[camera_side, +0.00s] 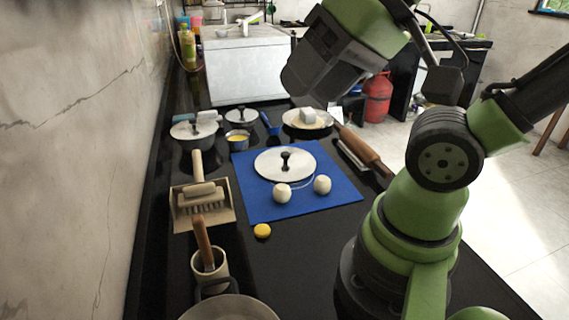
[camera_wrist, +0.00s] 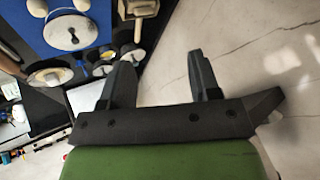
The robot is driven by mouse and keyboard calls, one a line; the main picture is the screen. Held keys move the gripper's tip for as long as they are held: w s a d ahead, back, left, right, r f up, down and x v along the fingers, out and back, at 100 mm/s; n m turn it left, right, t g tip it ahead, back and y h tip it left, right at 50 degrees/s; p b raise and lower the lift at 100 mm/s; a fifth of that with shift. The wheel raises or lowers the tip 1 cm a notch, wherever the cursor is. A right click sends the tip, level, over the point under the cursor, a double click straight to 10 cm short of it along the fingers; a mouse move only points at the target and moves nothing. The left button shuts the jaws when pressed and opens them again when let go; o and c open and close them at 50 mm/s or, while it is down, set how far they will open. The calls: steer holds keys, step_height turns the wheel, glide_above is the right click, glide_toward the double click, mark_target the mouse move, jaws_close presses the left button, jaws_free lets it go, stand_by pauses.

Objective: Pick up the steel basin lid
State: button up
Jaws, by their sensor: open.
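A round steel lid (camera_side: 285,163) with a black knob lies on the blue mat (camera_side: 336,188) in the side view. I take it for the basin lid, though another steel lid (camera_side: 241,116) lies farther back. The lid on the mat also shows at the upper left of the wrist view (camera_wrist: 64,37). My gripper (camera_wrist: 162,75) is open and empty, its two dark fingers apart. In the side view its grey body is high above the counter's far part, up and right of the lid. Its fingertips cannot be made out there.
Two white egg-like balls (camera_side: 282,193) (camera_side: 322,184) sit close in front of the lid. A rolling pin (camera_side: 364,152) is right of the mat, a dustpan with brush (camera_side: 220,215) left. A lidded pot (camera_side: 193,138) and a small bowl (camera_side: 237,139) stand behind. The wall borders the left.

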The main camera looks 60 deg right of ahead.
steer(key=w+d+n, duration=0.1)
steer(key=w+d, duration=0.2)
steer(key=w, duration=0.4)
steer(key=n+g+h, duration=0.2)
steer(key=n+g, duration=0.1)
glide_above(286, 153)
steer(key=s, duration=0.2)
step_height(286, 153, down, 23)
steer(key=shift+f, duration=0.2)
steer(key=shift+x, duration=3)
steer(key=shift+s+a, duration=0.1)
steer(key=shift+s, duration=0.1)
steer(key=c, duration=1)
steer(key=shift+r, duration=0.1)
